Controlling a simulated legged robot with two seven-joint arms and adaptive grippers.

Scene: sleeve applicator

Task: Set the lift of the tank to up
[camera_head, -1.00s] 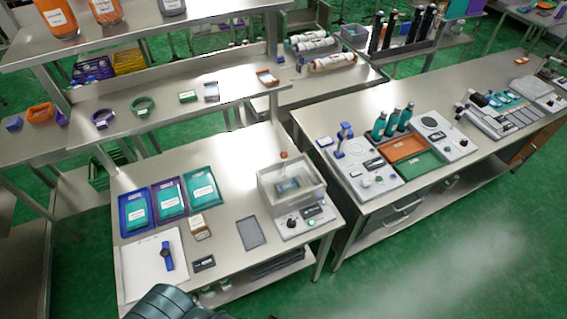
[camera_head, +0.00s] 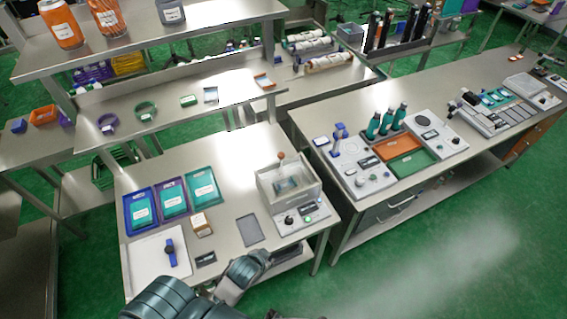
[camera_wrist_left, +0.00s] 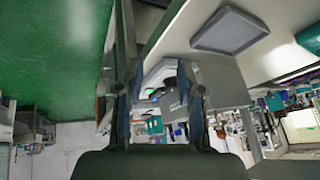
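The tank (camera_head: 289,180) is a clear box with a pale frame at the right end of the near left bench. An upright orange-tipped lever (camera_head: 281,156) stands at its back edge. Its front panel (camera_head: 304,218) has a black knob, a dark display and a green button. My left gripper (camera_head: 262,259) is at the bench's front edge, left of and below that panel, apart from it. In the left wrist view (camera_wrist_left: 158,105) its two fingers are spread, with nothing held. A green-lit part of the panel (camera_wrist_left: 153,95) shows beyond the gap. My right gripper is not in view.
A grey flat tray (camera_head: 249,230) lies left of the tank. Farther left are several bins (camera_head: 172,197), a small brown-and-white box (camera_head: 201,224) and a white board (camera_head: 150,262) with a watch. A second bench (camera_head: 375,190) with other devices stands to the right.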

